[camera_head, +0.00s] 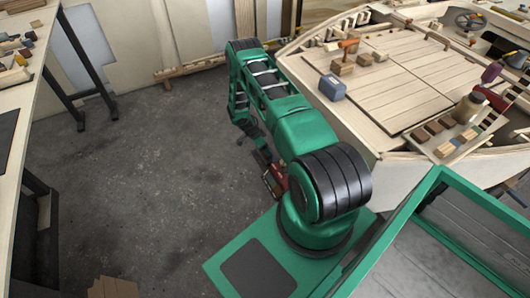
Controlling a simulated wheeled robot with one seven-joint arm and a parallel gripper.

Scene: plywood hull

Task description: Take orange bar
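A small orange piece (349,44) sits on the deck of the plywood hull at the upper right, just behind some small wood blocks. It is the only clearly orange thing I can make out on the hull, and it is too small to tell whether it is a bar. My green arm folds back beside the hull.
A workbench (22,90) stands left. The floor (150,190) between is mostly clear.

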